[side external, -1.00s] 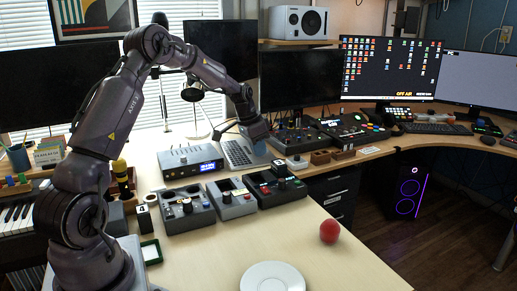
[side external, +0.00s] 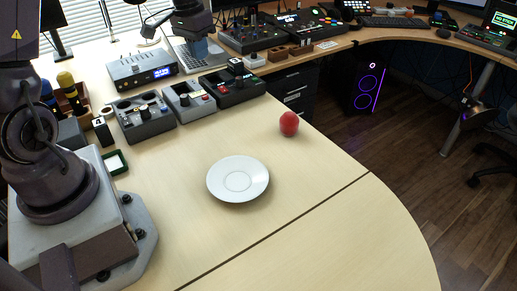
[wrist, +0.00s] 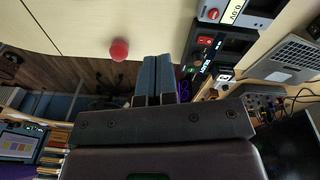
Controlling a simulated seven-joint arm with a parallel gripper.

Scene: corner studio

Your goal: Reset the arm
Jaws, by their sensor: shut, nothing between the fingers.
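My gripper (side external: 198,47) is at the top of the side external view, in front of the open laptop and above the back of the desk. In the wrist view its two blue-grey fingers (wrist: 155,75) lie side by side, closed together with nothing between them. It is well away from the red ball (side external: 289,123) and the white plate (side external: 237,161), which rest apart on the light wooden desk. The ball also shows in the wrist view (wrist: 119,49). The upper part of my arm is cut off by the side external view's top edge.
A row of control boxes (side external: 145,117) stands on the desk's left side, with a silver device (side external: 142,69) behind them. The laptop (side external: 190,54) and mixers (side external: 252,36) are near my gripper. The desk's front (side external: 330,235) is clear. A lit computer tower (side external: 366,88) is below the desk.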

